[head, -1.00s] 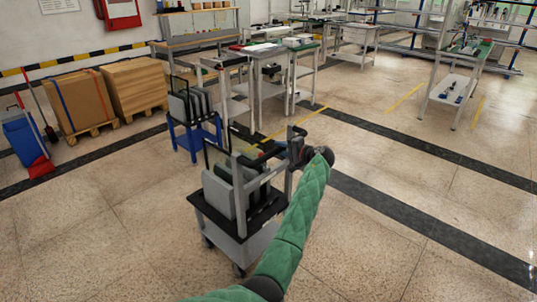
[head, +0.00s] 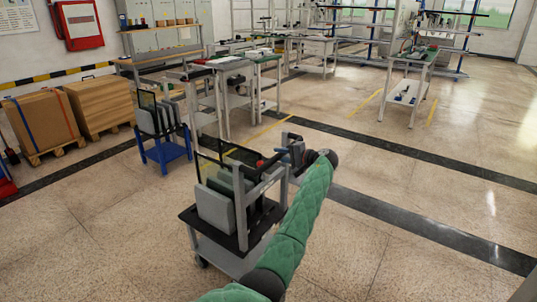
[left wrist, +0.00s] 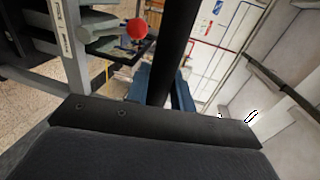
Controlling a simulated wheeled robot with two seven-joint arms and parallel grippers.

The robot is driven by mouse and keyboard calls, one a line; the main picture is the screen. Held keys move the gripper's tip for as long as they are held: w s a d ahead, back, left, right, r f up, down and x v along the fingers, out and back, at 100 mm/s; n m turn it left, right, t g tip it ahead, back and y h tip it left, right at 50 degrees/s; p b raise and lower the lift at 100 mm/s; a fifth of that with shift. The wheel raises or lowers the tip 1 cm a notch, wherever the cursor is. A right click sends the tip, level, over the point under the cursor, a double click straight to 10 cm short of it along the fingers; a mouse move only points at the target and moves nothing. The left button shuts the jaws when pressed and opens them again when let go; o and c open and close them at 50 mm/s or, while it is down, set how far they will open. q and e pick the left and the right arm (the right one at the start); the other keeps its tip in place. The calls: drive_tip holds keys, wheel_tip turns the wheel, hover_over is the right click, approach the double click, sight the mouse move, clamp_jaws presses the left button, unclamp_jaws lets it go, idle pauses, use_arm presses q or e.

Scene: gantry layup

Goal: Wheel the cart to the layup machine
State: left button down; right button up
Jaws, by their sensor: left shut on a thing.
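The grey cart (head: 232,255) stands in front of me in the head view. It has a black tray top that carries several grey panels (head: 215,207) and an upright dark, clear-paned frame. A grey post rises at its near side. My left gripper (head: 291,155) is shut on the cart's handle at the upper right of the cart. In the left wrist view a black bar (left wrist: 174,50) runs up from the gripper. I cannot tell which machine at the back is the layup machine. My right gripper is not in view.
A blue cart (head: 166,153) with panels stands beyond mine. Cartons on pallets (head: 45,122) are at left. Workbenches (head: 222,72) stand ahead, and a green-topped table (head: 412,72) stands at right. A blue-posted rack is behind. The floor (head: 420,215) at right is clear.

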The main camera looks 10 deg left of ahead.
use_arm(q)
drive_tip(key=v, duration=0.4)
drive_tip(key=shift+d+f, duration=0.1)
drive_tip(key=shift+f, duration=0.3)
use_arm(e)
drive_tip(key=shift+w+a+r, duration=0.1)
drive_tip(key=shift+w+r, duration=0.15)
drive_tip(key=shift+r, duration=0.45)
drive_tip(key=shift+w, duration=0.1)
use_arm(q)
drive_tip(key=c, duration=1.3)
unclamp_jaws()
drive_tip(key=shift+o, duration=0.2)
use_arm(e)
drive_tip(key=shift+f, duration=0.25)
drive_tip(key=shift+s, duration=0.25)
